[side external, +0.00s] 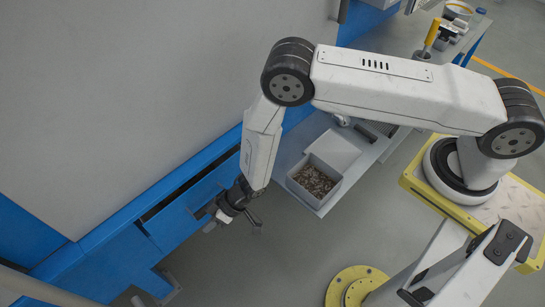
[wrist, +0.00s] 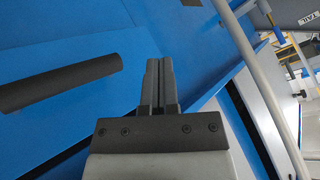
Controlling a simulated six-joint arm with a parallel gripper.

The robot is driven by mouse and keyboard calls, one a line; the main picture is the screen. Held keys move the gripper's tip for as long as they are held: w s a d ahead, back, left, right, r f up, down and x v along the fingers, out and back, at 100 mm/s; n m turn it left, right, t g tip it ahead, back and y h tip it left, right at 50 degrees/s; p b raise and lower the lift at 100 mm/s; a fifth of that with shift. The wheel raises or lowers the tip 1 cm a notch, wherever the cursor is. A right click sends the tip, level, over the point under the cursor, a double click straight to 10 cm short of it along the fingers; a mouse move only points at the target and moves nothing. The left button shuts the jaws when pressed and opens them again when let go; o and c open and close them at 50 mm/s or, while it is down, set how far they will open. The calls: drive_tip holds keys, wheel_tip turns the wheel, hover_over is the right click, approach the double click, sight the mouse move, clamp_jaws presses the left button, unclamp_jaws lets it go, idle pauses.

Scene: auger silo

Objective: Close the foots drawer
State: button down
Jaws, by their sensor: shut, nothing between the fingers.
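A blue drawer front (side external: 190,212) at the foot of the machine stands slightly out, with a dark gap along its top edge; I take it for the foots drawer, though no label is readable. My gripper (side external: 211,224) is low beside this front in the side view. In the wrist view my gripper (wrist: 159,82) is shut and empty, its fingers pointing over blue panelling (wrist: 95,35). A black bar handle (wrist: 60,80) lies left of the fingers, apart from them. Whether the fingertips touch the front cannot be told.
A grey box of brown pieces (side external: 315,182) stands on a grey shelf (side external: 322,203) right of my gripper. A bench (side external: 405,45) with tools is at the back. Grey floor (side external: 255,265) is clear in front. A grey rail (wrist: 270,90) crosses the wrist view's right side.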

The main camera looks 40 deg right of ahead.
sight(225, 170)
drive_tip(key=s+d+f+m+t+h, duration=0.1)
drive_tip(key=s+d+m+t+h, duration=0.1)
drive_tip(key=d+m+t+h, duration=0.2)
drive_tip(key=s+d+f+m+t+h, duration=0.1)
drive_tip(key=s+d+m+t+h, duration=0.2)
drive_tip(key=d+m+t, duration=0.7)
drive_tip(key=m+h, duration=0.1)
drive_tip(key=m, duration=1)
drive_tip(key=shift+d+t+h, duration=0.3)
drive_tip(key=shift+h, duration=0.1)
drive_tip(key=shift+w, duration=6.95)
